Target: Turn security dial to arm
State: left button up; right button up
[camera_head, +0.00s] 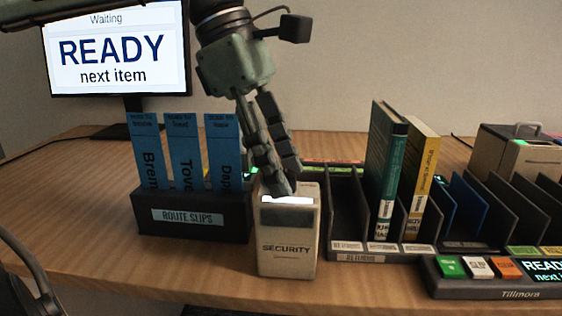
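The security box (287,245) is a beige upright block labelled SECURITY, standing near the front of the desk. A bright white strip (287,200) is lit on its upper face. My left gripper (281,183) points down from above, with its fingertips at the top of the box. The two fingers are close together. The dial itself cannot be made out; the fingertips cover that part of the box top. Whether the fingers grip anything is hidden.
A black holder (193,217) labelled ROUTE SLIPS with blue slips stands just left of the box. A black slotted rack (345,215) with a green book (386,170) and a yellow book (422,180) stands close on its right. A monitor (118,50) reads READY.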

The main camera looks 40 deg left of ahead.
pick_arm(q)
jog(key=shift+r, duration=0.1)
jog(key=v, duration=1.2)
dwell(0.4)
